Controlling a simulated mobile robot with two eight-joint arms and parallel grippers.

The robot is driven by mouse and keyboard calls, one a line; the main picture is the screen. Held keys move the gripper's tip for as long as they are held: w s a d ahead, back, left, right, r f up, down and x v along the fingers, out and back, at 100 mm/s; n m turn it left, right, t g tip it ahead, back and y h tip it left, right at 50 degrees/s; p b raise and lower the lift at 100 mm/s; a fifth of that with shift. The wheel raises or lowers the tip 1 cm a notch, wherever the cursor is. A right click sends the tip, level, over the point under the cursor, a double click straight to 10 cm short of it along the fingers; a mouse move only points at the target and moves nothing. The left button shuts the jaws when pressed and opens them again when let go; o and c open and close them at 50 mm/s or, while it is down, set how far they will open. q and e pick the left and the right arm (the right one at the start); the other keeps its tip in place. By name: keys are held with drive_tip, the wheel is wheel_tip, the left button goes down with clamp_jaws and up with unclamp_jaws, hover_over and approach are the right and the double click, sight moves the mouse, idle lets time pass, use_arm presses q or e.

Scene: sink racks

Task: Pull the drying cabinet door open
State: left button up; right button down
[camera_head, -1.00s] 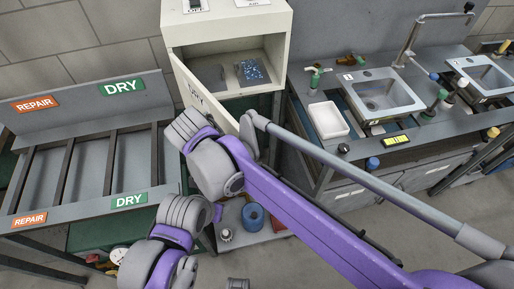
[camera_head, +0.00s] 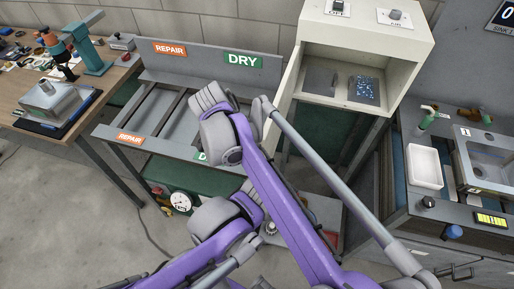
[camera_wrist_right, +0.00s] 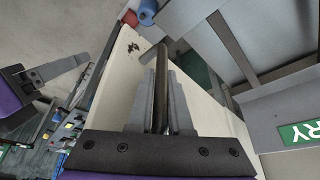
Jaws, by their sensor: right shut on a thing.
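The white drying cabinet (camera_head: 415,40) stands at the upper right of the head view, with its front open. Its door (camera_head: 287,85) is swung out on the left side, seen almost edge-on. In the right wrist view the door (camera_wrist_right: 115,95) is a pale panel. There my right gripper (camera_wrist_right: 160,105) is shut on the door's dark handle (camera_wrist_right: 160,68), which lies between its fingers. In the head view my right arm hides that grip. My left gripper (camera_wrist_right: 55,72) shows at the left of the wrist view, away from the door; its opening is unclear.
Inside the cabinet lie a grey plate (camera_head: 320,82) and a blue speckled board (camera_head: 364,90). A rack with DRY and REPAIR signs (camera_head: 150,120) stands to the left, close to my right arm. A sink bench (camera_head: 490,200) is at right; a workbench (camera_head: 85,110) at far left.

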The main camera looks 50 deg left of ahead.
drive_tip(key=c, duration=1.1)
unclamp_jaws()
drive_tip(key=v, duration=1.1)
drive_tip(key=shift+w, duration=0.1)
drive_tip(key=shift+f, duration=0.1)
